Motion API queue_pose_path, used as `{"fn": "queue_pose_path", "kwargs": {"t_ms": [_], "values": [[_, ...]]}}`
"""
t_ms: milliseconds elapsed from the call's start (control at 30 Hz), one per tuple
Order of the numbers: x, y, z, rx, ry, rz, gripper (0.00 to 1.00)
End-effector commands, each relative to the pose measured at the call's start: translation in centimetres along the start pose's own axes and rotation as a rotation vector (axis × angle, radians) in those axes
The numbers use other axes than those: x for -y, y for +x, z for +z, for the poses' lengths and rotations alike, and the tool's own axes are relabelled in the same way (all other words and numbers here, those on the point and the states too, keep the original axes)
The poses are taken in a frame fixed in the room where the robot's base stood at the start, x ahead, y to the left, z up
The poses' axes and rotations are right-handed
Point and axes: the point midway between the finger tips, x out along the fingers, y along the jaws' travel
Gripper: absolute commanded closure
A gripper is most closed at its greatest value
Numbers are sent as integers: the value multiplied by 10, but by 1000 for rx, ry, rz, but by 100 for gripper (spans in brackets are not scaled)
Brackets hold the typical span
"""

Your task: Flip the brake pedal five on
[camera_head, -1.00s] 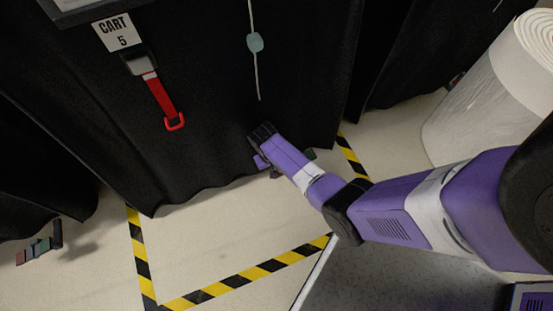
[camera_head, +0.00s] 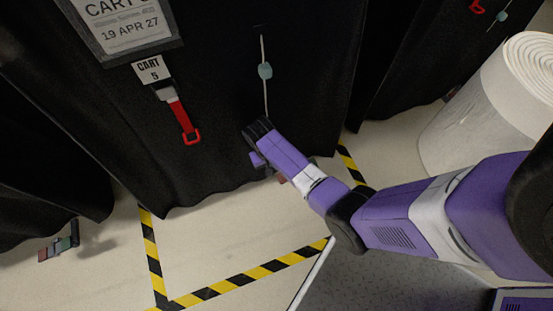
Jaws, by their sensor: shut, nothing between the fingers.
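The cart labelled CART 5 (camera_head: 150,69) is covered by a black curtain. Low at its bottom edge, a dark red piece (camera_head: 282,180) that looks like part of its brake pedals shows beside my arm. The rest is hidden behind my arm, so I cannot tell whether a pedal is up or down. My gripper (camera_head: 256,142) is at the end of the purple arm, in front of the curtain's lower part and above that piece. It is shut and empty. Its fingertips are hard to make out, and I cannot tell whether they touch anything.
A red strap (camera_head: 180,115) and a cord with a teal bead (camera_head: 265,71) hang on the curtain. Another cart's pedals (camera_head: 58,243) show at left. Yellow-black tape (camera_head: 250,273) marks the pale floor, which is clear in front. A large white roll (camera_head: 480,110) stands at right.

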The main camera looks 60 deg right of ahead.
Motion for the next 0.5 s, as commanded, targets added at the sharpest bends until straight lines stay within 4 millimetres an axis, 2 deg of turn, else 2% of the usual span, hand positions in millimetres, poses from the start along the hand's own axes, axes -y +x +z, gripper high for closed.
{"fn": "queue_pose_path", "kwargs": {"t_ms": [33, 167, 500], "values": [[0, -8, 0, -1, 0, 0, 100], [1, -16, 0, 0, 1, 0, 100], [1, -18, 0, 1, 1, 0, 100]]}}
